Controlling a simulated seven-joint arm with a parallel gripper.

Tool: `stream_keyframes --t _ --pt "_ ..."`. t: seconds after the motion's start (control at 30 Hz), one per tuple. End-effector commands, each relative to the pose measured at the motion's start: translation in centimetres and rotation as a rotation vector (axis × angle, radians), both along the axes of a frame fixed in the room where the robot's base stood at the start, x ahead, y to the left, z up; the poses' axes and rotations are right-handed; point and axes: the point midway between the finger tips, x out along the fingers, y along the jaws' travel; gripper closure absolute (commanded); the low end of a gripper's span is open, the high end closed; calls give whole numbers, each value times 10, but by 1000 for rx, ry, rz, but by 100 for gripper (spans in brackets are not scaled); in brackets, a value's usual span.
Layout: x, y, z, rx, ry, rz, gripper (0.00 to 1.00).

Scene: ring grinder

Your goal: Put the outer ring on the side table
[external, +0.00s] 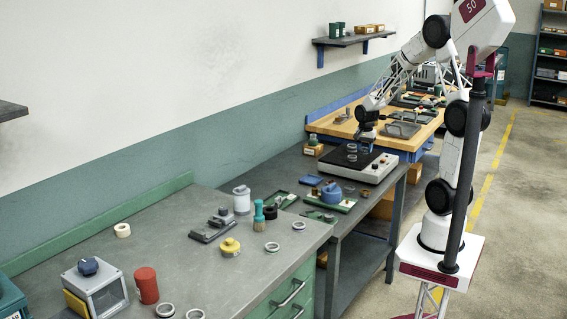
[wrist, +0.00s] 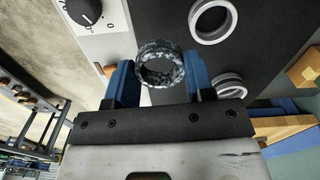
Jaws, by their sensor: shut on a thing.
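My gripper (wrist: 156,80) is shut on a mottled grey ring (wrist: 160,46), which sits between its blue fingers in the wrist view. Two other metal rings, one at the top (wrist: 213,39) and one lower (wrist: 229,93), lie on the black plate (wrist: 262,45). In the external view my gripper (external: 366,145) is over the grinder (external: 376,170); the held ring is too small to make out there. I cannot tell whether the held ring touches the plate. Which surface is the side table is not clear.
A wooden-topped bench (external: 420,131) stands behind the grinder's bench. A grey bench with green drawers (external: 205,275) stands in front, with rings, a red cylinder (external: 146,285) and a yellow-based object (external: 230,247). A blue-topped fixture (external: 331,194) stands beside the grinder.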

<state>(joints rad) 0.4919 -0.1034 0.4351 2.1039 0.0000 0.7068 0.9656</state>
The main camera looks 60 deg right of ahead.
Motion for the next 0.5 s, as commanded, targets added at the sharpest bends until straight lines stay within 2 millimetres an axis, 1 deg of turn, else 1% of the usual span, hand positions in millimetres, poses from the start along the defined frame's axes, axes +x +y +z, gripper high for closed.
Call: stream_keyframes --t 0.1,0.2,0.3,0.5 --pt "-17 8 2 0 -1 0 80" --pt "-28 14 4 -1 -1 0 80" --pt "-37 19 5 -1 -1 0 80" --pt "-50 26 6 0 -1 0 80"
